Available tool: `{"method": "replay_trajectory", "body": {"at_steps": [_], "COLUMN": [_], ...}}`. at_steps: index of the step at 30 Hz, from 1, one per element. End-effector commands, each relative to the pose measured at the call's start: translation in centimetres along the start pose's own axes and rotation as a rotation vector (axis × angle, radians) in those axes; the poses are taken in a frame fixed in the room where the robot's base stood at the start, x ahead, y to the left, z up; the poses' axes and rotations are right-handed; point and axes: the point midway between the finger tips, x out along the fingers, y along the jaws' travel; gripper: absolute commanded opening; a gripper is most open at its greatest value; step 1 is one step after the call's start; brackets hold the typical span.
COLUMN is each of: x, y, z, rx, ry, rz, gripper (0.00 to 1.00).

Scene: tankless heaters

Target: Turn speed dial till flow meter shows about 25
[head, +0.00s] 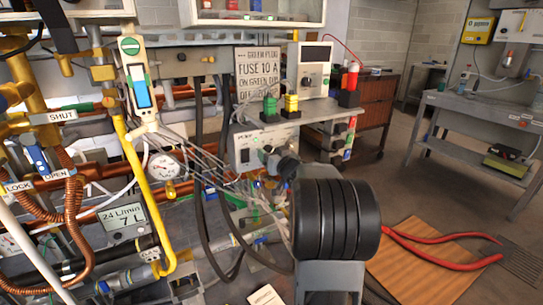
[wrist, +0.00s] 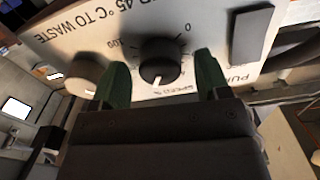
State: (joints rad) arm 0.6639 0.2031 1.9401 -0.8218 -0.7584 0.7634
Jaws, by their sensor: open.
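The speed dial (wrist: 160,60) is a black round knob with a white pointer mark, on a pale panel in the wrist view. The lettering is upside down there; the pointer faces down, toward the word SPEED. My gripper (wrist: 161,68) is open, with one green finger on each side of the dial; whether they touch it I cannot tell. In the head view the pump panel (head: 243,157) is partly hidden behind my arm and gripper. An upright gauge with a blue window (head: 141,88) at the upper left may be the flow meter; its reading is too small to tell.
A round dial gauge (head: 163,167) and a 24 L/min sign (head: 124,216) are among pipes at left. A yellow pipe (head: 139,175) and black hoses crowd the space beside the panel. A grey workbench (head: 482,125) stands at right. Open floor lies before it.

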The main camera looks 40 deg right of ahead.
Motion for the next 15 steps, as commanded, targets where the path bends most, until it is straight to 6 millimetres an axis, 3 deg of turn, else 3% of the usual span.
{"method": "replay_trajectory", "body": {"at_steps": [9,15], "x": [0.15,0.14], "y": [-0.03,-0.02], "z": [0.01,0.01], "rx": [0.000,0.000], "ry": [0.000,0.000], "rz": [0.000,0.000], "gripper": [0.68,0.49]}}
